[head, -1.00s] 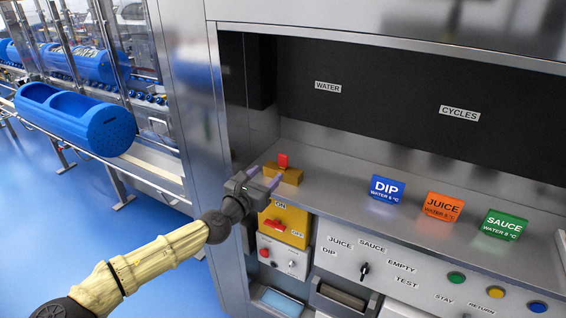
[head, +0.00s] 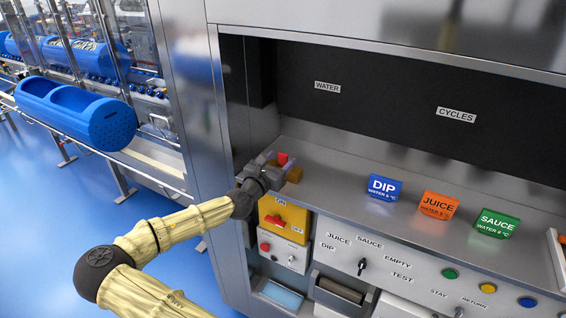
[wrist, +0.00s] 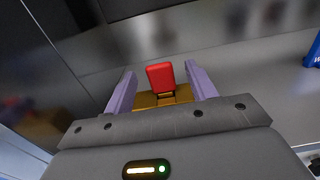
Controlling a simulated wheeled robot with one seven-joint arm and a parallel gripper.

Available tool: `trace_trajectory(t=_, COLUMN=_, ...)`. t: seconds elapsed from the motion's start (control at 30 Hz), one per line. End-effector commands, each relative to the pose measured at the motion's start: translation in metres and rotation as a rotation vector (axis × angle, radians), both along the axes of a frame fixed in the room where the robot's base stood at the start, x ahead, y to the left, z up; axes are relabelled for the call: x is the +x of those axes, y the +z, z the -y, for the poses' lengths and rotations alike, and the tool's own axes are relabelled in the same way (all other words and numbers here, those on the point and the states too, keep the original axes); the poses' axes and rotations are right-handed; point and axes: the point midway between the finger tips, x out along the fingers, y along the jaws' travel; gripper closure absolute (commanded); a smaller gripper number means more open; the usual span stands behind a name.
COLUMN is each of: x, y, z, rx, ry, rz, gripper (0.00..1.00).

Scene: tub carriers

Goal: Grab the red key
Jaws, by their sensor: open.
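The red key (wrist: 160,76) stands upright in a yellow-brown holder (wrist: 150,100) on the steel shelf. In the wrist view it lies between the two lavender fingers of my gripper (wrist: 160,88), with a gap on each side. My gripper is open and holds nothing. In the head view my gripper (head: 279,167) is at the left end of the shelf, over the holder (head: 294,174). Only the top of the red key (head: 283,158) shows there; my gripper hides the rest.
Blue DIP (head: 384,187), orange JUICE (head: 439,205) and green SAUCE (head: 496,223) blocks stand farther right on the shelf. A yellow switch plate with a red handle (head: 277,219) is below the shelf edge. A steel wall is close on the left.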

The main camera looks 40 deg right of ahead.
Motion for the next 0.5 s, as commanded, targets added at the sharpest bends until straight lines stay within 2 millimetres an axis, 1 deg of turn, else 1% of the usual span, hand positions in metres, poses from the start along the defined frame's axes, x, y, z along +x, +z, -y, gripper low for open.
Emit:
trace_trajectory(t=0.03, x=0.002, y=0.004, z=0.006, rx=0.0, ry=-0.002, rz=-0.001, gripper=0.44)
trace_trajectory(t=0.3, x=0.016, y=0.003, z=0.037, rx=0.0, ry=-0.001, rz=0.0, gripper=0.44)
trace_trajectory(t=0.4, x=0.017, y=0.0, z=0.041, rx=0.0, ry=-0.001, rz=0.0, gripper=0.44)
trace_trajectory(t=0.5, x=0.017, y=-0.001, z=0.041, rx=0.0, ry=-0.001, rz=0.0, gripper=0.44)
